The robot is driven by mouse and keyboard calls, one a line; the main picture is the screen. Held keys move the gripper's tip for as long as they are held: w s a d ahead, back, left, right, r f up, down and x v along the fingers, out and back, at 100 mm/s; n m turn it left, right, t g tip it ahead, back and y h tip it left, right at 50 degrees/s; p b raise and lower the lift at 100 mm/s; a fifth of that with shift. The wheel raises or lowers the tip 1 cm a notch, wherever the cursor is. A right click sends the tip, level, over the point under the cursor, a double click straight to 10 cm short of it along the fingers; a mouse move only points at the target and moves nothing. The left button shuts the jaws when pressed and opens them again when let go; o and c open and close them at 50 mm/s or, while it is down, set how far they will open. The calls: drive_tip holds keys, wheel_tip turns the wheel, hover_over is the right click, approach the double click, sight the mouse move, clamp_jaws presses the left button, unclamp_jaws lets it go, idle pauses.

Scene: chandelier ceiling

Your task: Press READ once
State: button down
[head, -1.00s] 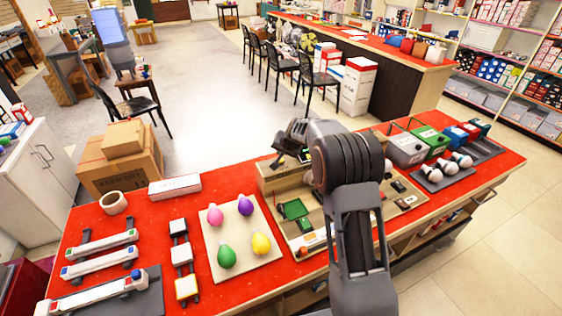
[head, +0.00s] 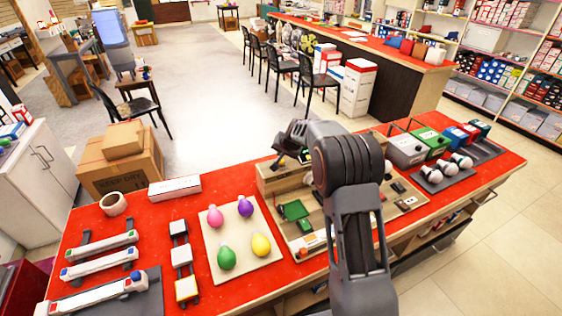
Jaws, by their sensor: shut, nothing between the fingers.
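A tan board (head: 296,243) with several small parts on it lies on the red counter, partly behind my arm. It bears a green square piece (head: 296,210), a white and orange-red part (head: 308,242) and dark small parts (head: 398,187). No READ label is legible, so I cannot tell which part is the READ button; it may be hidden behind my arm. My gripper (head: 279,164) is shut and empty, pointing down over the raised back-left part of the board. Whether its tips touch anything is unclear.
Left of the board lie a cream panel with coloured bulbs (head: 221,274), white linked blocks (head: 181,256) and lamp bars (head: 104,242). At right stand a grey bin (head: 406,151), a green bin (head: 432,143) and white bulbs (head: 440,171). A cardboard box (head: 120,172) stands behind the counter.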

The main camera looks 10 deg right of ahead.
drive_tip(key=shift+f+b, duration=0.25)
drive_tip(key=shift+b, duration=0.05)
idle(0.6)
drive_tip(key=shift+f, duration=0.2)
drive_tip(key=shift+f+b, duration=0.45)
drive_tip(key=shift+b, duration=0.3)
idle(0.6)
drive_tip(key=shift+r, duration=0.2)
drive_tip(key=shift+r+p, duration=0.55)
drive_tip(key=shift+r, duration=0.15)
drive_tip(key=shift+r, duration=0.1)
drive_tip(key=shift+r+p, duration=1.65)
drive_tip(key=shift+r, duration=0.8)
drive_tip(key=shift+s+f, duration=0.1)
